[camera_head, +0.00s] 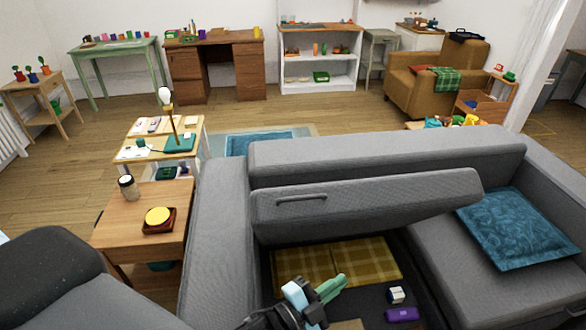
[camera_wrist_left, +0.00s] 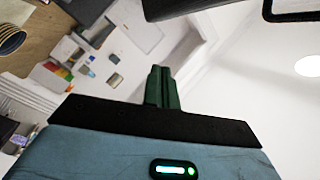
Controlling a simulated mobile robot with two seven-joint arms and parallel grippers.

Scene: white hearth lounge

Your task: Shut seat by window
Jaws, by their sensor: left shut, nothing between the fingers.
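The seat (camera_head: 365,203) of the grey sofa (camera_head: 385,148) is raised, tilted up against the backrest, with a dark handle (camera_head: 302,199) on its face. Below it the storage space is open. A yellow plaid blanket (camera_head: 375,260), a small white-and-dark box (camera_head: 396,294) and a purple packet (camera_head: 402,314) lie inside. My left gripper (camera_head: 335,288) is in front of the open space, below the raised seat and apart from the handle. Its green fingers are shut and empty. They also show together in the left wrist view (camera_wrist_left: 162,88). My right gripper is out of view.
A blue cushion (camera_head: 517,228) lies on the sofa's right seat, which is down. A wooden side table (camera_head: 130,221) with a cup (camera_head: 128,188) and a yellow-topped item (camera_head: 158,217) stands left of the sofa. A grey armchair (camera_head: 60,275) is at lower left.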

